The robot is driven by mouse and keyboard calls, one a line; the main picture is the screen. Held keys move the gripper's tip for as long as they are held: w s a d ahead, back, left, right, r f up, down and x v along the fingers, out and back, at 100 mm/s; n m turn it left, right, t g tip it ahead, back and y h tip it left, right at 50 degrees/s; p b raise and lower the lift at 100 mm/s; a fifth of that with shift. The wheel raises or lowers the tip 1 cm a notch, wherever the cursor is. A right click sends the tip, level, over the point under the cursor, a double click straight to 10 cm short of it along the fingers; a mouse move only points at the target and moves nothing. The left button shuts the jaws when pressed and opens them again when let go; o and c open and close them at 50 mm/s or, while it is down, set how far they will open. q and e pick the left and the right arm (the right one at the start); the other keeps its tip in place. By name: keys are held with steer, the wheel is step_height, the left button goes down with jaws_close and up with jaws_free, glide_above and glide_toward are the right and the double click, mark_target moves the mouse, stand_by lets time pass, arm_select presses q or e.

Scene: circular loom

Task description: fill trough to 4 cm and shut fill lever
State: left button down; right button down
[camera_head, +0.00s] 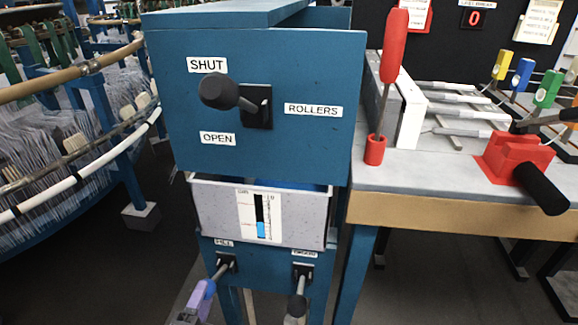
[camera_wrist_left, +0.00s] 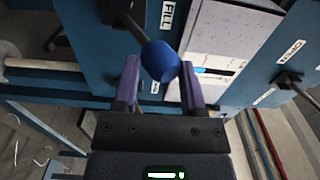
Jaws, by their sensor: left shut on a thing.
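The white trough (camera_head: 215,212) sits in the blue machine and carries a level gauge (camera_head: 262,215). Blue shows in the lower part of the gauge strip and black above it; the numbers are too small to read. The fill lever (camera_head: 224,266) is below the trough at the left, its shaft pointing down and toward me. My left gripper (camera_head: 203,298) has purple fingers closed around the lever's blue knob (camera_wrist_left: 160,61). The FILL label (camera_wrist_left: 167,14) shows in the left wrist view. My right gripper is not in view.
The drain lever (camera_head: 299,282) hangs close to the right of the fill lever. The rollers lever (camera_head: 222,92) juts out above the trough. The circular loom (camera_head: 75,140) is left.

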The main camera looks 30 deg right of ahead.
arm_select(q)
steer(key=c, duration=0.6)
jaws_free()
steer(key=shift+w+r, duration=0.15)
steer(key=shift+r, duration=0.2)
steer(key=o, duration=0.4)
steer(key=shift+w+d+f, duration=0.1)
steer(key=shift+o, duration=0.2)
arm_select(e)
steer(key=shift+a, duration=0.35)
arm_select(q)
steer(key=shift+f, duration=0.1)
steer(key=p+v, duration=0.1)
steer(key=v, duration=0.7)
steer(key=shift+p, duration=0.3)
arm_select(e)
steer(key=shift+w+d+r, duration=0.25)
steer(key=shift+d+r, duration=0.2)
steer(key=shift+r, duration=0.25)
arm_select(q)
steer(key=shift+f, duration=0.15)
